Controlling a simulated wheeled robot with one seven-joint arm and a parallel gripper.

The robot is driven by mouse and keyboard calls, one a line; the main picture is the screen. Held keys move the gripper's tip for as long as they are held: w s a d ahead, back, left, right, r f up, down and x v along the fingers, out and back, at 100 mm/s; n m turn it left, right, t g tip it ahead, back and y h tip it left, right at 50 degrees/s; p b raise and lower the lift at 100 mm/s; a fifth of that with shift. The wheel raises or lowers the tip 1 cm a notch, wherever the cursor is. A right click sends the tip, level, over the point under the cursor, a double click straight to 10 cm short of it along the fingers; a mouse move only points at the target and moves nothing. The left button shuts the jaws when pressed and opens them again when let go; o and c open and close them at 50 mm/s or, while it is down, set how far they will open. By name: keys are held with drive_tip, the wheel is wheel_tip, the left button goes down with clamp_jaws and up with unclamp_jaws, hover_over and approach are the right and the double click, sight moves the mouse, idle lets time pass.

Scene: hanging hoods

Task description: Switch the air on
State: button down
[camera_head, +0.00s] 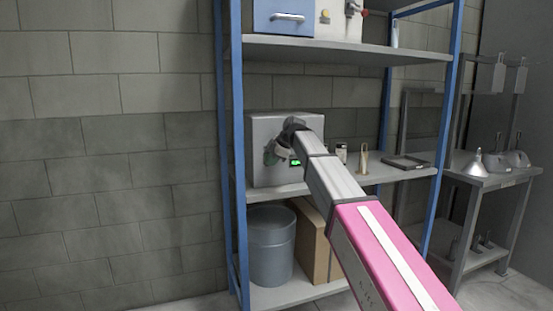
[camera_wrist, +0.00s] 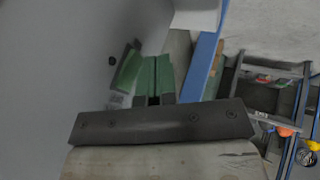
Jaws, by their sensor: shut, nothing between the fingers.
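A grey metal box (camera_head: 262,130) with a small lit green display (camera_head: 295,162) stands on the middle shelf. My arm reaches across its front and hides much of that face. My gripper (camera_head: 270,156) is at the box's front, left of the display. In the wrist view its green fingers (camera_wrist: 155,62) are shut together and empty, beside a smooth grey surface (camera_wrist: 50,70). That surface has a small dark spot (camera_wrist: 111,61) and a tilted green patch, perhaps a reflection. I cannot tell whether the fingers touch it. No air switch is clearly visible.
The blue-posted rack's upper shelf (camera_head: 350,52) holds a blue drawer unit (camera_head: 283,18) and a pale box with yellow and red knobs (camera_head: 335,20). Small bottles and a dark tray (camera_head: 405,163) stand right of the grey box. A bucket (camera_head: 269,245) sits below.

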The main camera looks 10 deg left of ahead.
drive_tip(key=shift+w+a+f, duration=0.1)
drive_tip(key=shift+w+a, duration=0.3)
drive_tip(key=shift+w, duration=0.15)
drive_tip(key=shift+w+a+f, duration=0.1)
drive_tip(key=shift+w+a, duration=0.05)
drive_tip(key=shift+w, duration=0.15)
drive_tip(key=shift+r, duration=0.9)
drive_tip(key=shift+w, duration=0.1)
